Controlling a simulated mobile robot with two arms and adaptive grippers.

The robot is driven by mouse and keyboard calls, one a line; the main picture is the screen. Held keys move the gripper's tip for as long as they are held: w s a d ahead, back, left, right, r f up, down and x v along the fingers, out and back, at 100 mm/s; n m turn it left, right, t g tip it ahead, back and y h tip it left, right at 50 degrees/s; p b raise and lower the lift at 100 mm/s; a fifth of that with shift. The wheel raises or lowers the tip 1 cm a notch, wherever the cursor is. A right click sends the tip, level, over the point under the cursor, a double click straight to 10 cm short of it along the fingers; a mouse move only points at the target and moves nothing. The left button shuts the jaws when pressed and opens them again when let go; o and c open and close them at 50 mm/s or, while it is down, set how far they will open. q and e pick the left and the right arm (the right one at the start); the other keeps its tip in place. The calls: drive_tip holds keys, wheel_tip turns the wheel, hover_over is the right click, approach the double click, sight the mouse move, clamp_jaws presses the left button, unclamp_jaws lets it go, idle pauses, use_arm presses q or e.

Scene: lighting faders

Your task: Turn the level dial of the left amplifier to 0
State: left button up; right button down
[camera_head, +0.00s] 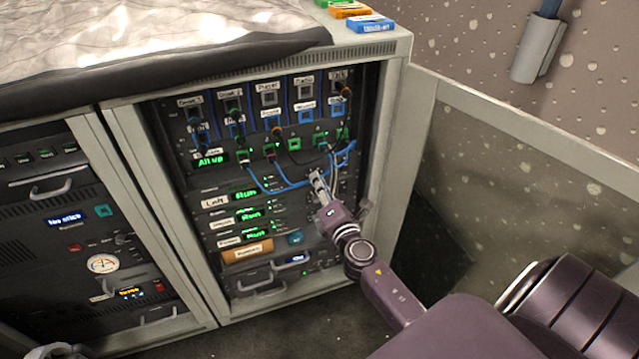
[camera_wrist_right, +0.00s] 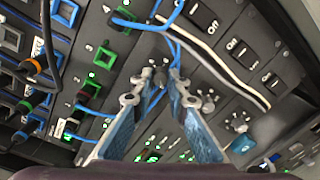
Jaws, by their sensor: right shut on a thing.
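The left amplifier (camera_head: 214,202) is the upper of several rack units with green lit displays, its label hard to read. My right gripper (camera_head: 317,182) is at the right end of these units. In the right wrist view my gripper (camera_wrist_right: 158,78) has its fingertips closed on a small dark knob, taken as the level dial (camera_wrist_right: 161,73); the fingers hide most of it. Its setting cannot be read. A grey piece at the bottom left edge of the head view may be my left gripper (camera_head: 62,350); its fingers cannot be made out.
Blue and white patch cables (camera_wrist_right: 219,64) hang close to my right fingers. Another knob (camera_wrist_right: 240,122) sits to the right of them in the wrist view. Several switches (camera_wrist_right: 205,17) line the panel. A second rack (camera_head: 70,230) stands left; a glass-like panel (camera_head: 530,190) stands right.

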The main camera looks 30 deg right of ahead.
drive_tip(key=shift+a+f, duration=0.1)
drive_tip(key=c, duration=1.9)
unclamp_jaws()
drive_tip(key=v, duration=1.2)
